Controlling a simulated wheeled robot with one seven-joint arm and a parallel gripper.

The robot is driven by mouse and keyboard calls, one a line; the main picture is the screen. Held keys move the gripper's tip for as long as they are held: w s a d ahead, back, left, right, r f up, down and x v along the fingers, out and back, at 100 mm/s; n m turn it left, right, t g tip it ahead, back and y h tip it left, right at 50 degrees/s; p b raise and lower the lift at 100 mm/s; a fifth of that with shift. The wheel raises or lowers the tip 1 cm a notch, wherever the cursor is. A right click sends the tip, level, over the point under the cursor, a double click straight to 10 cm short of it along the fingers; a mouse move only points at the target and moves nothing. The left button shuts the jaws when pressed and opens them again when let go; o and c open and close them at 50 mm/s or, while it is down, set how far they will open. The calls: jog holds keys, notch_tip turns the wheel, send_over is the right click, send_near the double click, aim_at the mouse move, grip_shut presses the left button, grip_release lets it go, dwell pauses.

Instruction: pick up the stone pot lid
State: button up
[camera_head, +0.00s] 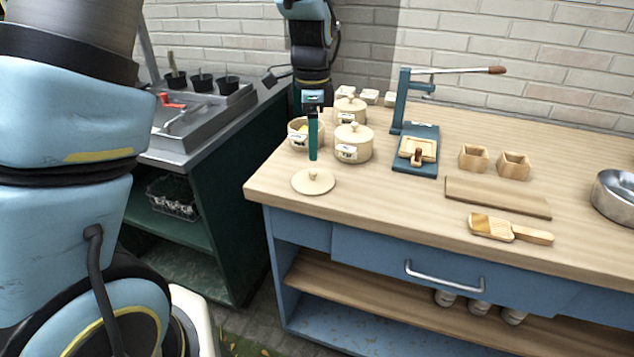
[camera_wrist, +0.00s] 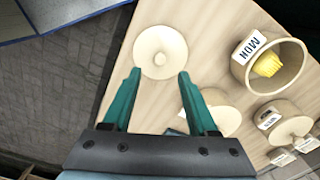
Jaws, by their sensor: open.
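The stone pot lid (camera_head: 314,181) is a round cream disc with a small central knob. It lies on the wooden bench top near its left front corner. In the wrist view the lid (camera_wrist: 160,52) is just beyond the fingertips. My gripper (camera_head: 313,155) points down above the lid. In the wrist view my gripper (camera_wrist: 159,72) has its two green fingers apart and nothing between them. The open pot (camera_head: 298,140) behind it holds something yellow; in the wrist view this pot (camera_wrist: 290,75) carries a label that seems to read MON.
Lidded pots (camera_head: 354,143) stand right of my gripper and behind it. A green lever press (camera_head: 415,150), small wooden boxes (camera_head: 473,158), a board (camera_head: 497,197), a wooden scoop (camera_head: 490,226) and a metal bowl (camera_head: 614,195) lie farther right. A metal sink (camera_head: 200,120) is left.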

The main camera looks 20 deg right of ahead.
aim_at(313, 171)
jog(key=shift+f+p, duration=0.95)
jog(key=shift+f, duration=2.3)
grip_shut()
